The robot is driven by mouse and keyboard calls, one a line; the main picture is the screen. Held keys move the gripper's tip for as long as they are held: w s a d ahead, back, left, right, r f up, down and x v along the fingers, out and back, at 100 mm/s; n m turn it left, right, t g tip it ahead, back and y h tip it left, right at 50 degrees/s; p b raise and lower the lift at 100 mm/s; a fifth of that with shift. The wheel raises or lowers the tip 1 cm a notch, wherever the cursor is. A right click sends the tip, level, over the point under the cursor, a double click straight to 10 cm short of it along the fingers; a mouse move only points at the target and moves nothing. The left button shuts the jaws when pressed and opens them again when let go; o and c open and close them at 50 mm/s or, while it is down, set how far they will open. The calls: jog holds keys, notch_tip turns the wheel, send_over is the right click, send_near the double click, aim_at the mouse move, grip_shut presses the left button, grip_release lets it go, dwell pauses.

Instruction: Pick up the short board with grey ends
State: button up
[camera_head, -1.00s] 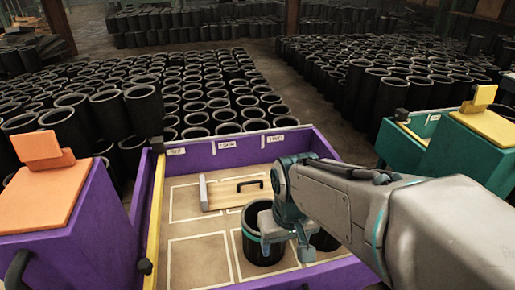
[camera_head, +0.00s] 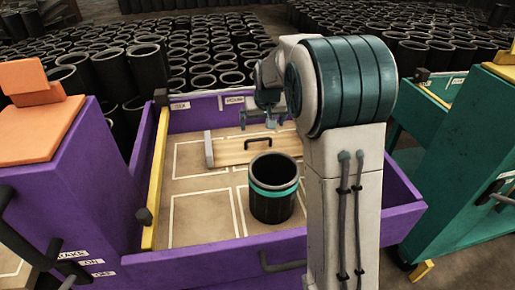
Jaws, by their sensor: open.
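The short board (camera_head: 229,153) is pale wood with a black bar handle (camera_head: 258,142) on top. It lies flat in the far part of the purple-walled tray (camera_head: 210,246). Its left end is grey (camera_head: 209,149); its right end is hidden behind my arm. My gripper (camera_head: 265,123) is open and empty, with its fingers near the far side of the handle in the picture. It seems to be above the board; its exact height is hard to tell.
A black sleeve with a teal band (camera_head: 272,190) stands upright in the tray, nearer than the board. My arm hides the tray's right part. An orange-topped purple cabinet (camera_head: 60,190) stands left and a teal cart (camera_head: 455,150) right. Many black sleeves crowd the floor behind.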

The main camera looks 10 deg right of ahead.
aim_at(258, 139)
jog(key=b+x, duration=0.2)
jog(key=x, duration=0.5)
jog(key=shift+s, duration=0.1)
jog(key=shift+w+b+x, duration=0.15)
jog(key=shift+b+x, duration=0.8)
jog(key=shift+x, duration=0.6)
jog(key=shift+w+b+x, duration=0.15)
jog(key=shift+b+x, duration=0.75)
jog(key=shift+x, duration=0.65)
jog(key=shift+a+r, duration=0.15)
jog(key=shift+r, duration=0.1)
jog(key=c, duration=0.8)
